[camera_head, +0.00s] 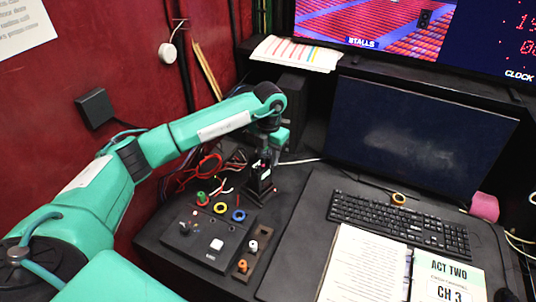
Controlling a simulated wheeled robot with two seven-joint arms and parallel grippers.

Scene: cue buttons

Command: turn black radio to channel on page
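The page (446,279) lies at the lower right and reads "ACT TWO" and "CH 3". My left arm reaches in from the left, and its gripper (264,166) points down at the back of the desk. A small dark upright object (260,188) with red and white marks is right below the gripper. It may be the black radio, but gripper and object blend together, so I cannot tell whether they touch. The fingers are too small and dark to show their opening. My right gripper is not in view.
A black control panel (205,240) with coloured rings and buttons stands in front of the gripper. A brown strip (252,259) with small knobs is beside it. Loose red wires (205,166) lie behind. A keyboard (400,222), monitor (420,130) and open white pages (365,265) fill the right.

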